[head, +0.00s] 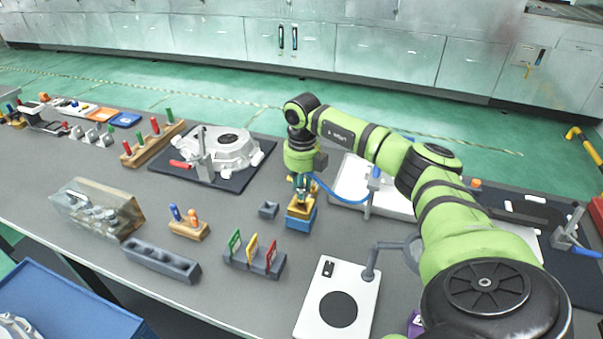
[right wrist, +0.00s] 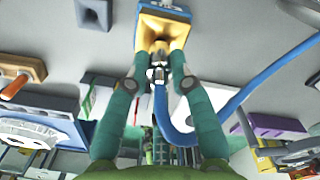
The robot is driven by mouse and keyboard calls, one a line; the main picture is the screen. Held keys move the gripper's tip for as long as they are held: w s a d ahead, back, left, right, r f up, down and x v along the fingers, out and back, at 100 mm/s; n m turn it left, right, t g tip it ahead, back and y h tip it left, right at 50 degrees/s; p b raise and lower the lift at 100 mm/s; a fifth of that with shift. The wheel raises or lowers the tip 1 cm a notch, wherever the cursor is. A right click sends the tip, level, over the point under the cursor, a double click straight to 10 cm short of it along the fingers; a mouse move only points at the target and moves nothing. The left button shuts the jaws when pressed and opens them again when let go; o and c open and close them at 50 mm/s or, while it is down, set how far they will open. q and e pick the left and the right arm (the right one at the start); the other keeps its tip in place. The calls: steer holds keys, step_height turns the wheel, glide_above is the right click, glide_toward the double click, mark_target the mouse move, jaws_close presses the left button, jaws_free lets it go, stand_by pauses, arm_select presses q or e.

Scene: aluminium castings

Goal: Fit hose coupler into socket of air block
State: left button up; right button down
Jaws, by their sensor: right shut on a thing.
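The air block (head: 301,217) stands on the table, with a yellow upper part and a blue base. In the right wrist view the yellow air block (right wrist: 152,30) is at the top, with a dark funnel-like socket facing my fingers. My right gripper (head: 301,186) is just above the block. Its teal fingers (right wrist: 157,68) are shut on the metallic hose coupler (right wrist: 157,76), which is close to the socket; I cannot tell whether its tip is inside. A blue hose (right wrist: 229,104) loops from the coupler; it also shows in the head view (head: 325,189). My left gripper is out of view.
A small grey box (head: 268,210) is just left of the block. A rack with coloured tags (head: 254,262) and a wooden tool holder (head: 188,229) stand nearer. A clamp post (head: 369,200) is on the right. A casting (head: 222,153) lies on a black mat (head: 180,171) further back.

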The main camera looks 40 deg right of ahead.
steer(key=shift+f+b, duration=0.45)
steer(key=shift+f, duration=0.35)
steer(key=c, duration=1)
jaws_free()
steer(key=shift+r, duration=0.1)
step_height(320, 180, up, 12)
steer(key=shift+s+f, duration=0.1)
